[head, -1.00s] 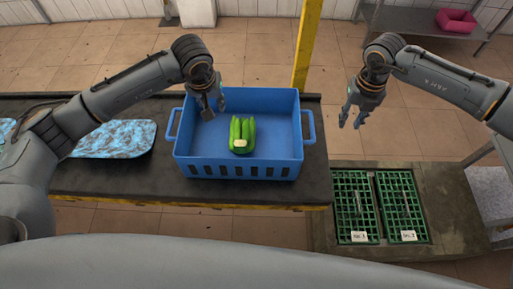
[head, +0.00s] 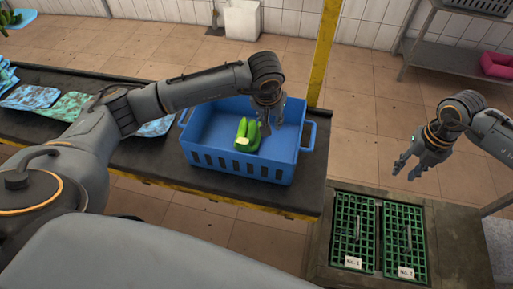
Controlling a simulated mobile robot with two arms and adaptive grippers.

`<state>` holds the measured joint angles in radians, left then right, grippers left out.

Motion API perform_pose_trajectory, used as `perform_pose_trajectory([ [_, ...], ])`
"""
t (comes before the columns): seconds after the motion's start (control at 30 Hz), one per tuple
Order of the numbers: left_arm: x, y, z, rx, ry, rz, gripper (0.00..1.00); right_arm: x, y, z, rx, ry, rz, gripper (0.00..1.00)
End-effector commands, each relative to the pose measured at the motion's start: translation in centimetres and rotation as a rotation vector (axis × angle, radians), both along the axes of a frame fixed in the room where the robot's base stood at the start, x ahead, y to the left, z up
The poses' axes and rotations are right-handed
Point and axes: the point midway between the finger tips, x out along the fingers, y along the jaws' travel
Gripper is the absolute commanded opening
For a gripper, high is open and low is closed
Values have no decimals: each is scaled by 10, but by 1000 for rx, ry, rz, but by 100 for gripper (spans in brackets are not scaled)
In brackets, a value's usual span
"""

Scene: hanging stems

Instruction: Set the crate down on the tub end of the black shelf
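The blue crate (head: 280,168) stands upright on the black surface with a yellow edge (head: 312,188), near its right end. Green cucumber-like vegetables (head: 247,134) stand or lie inside it. My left gripper (head: 273,128) hangs over the crate, its fingers apart above the vegetables' right side. Whether it touches them or the crate, I cannot tell. My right gripper (head: 405,172) is open and empty, to the right of the crate and clear of it. A pink tub (head: 499,65) sits on a grey metal shelf (head: 440,60) at the upper right.
Patterned blue and green cloth-like pieces (head: 68,108) lie on the black surface left of the crate. A yellow post (head: 325,50) rises behind it. Green grated covers (head: 355,230) with white labels lie on a low dark platform at lower right. Tiled floor is open behind the surface.

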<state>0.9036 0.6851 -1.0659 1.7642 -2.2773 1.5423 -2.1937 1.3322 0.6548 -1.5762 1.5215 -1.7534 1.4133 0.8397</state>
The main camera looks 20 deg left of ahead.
Motion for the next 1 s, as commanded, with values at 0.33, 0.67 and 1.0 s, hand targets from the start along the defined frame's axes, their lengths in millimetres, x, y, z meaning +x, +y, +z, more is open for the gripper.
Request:
perform_pose_trajectory([
  [0.33,0,0,0,1,0,0,28,3,5,65,3,-6,4,28],
  [0.67,0,0,0,0,0,0,28,3,8,113,4,-3,6,28],
  [1.0,0,0,0,0,0,0,28,3,8,117,2,-2,6,28],
])
